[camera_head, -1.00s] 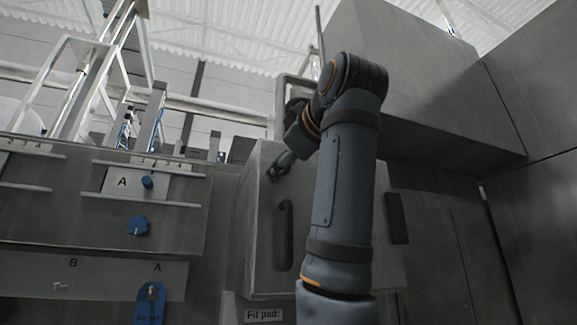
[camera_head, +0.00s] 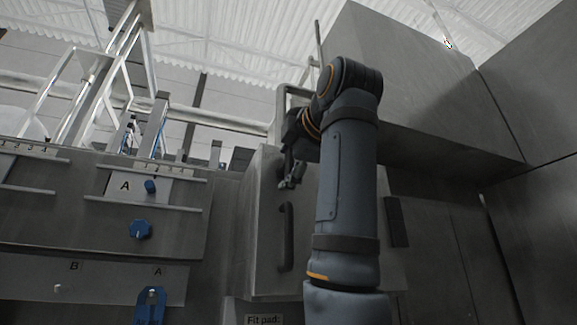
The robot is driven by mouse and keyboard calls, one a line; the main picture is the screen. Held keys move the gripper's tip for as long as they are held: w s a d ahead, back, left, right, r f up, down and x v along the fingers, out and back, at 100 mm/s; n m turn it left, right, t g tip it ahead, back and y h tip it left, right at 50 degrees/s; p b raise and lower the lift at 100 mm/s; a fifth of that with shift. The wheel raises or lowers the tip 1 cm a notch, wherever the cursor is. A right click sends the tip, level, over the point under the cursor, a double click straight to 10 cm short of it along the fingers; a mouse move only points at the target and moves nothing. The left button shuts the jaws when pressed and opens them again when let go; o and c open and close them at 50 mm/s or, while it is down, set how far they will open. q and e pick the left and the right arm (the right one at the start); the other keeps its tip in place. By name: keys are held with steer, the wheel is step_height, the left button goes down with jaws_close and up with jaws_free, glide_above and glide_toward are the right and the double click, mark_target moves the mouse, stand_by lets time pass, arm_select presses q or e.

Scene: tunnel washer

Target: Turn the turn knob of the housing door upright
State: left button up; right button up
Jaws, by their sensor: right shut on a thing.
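The housing door (camera_head: 262,225) is a grey metal panel in the middle of the head view, with a dark vertical bar handle (camera_head: 286,237). My right arm rises in front of it and bends over at the top. My right gripper (camera_head: 289,183) points down at the upper part of the door, above the handle. It is shut on the turn knob, which is mostly hidden by the fingers, so its exact angle cannot be told. My left gripper is not in view.
To the left is a grey panel with a blue knob (camera_head: 140,229), a smaller blue knob (camera_head: 151,187) and a blue bracket (camera_head: 150,304). A large grey box (camera_head: 420,85) overhangs at the upper right. A "Fit pad:" label (camera_head: 263,320) is below the door.

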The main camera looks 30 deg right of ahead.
mark_target(290, 161)
steer(key=shift+n, duration=0.3)
steer(key=o, duration=1.2)
steer(key=shift+c, duration=0.2)
steer(key=v, duration=0.7)
steer(key=shift+s, duration=0.15)
steer(key=shift+s+a, duration=0.1)
steer(key=shift+s, duration=0.05)
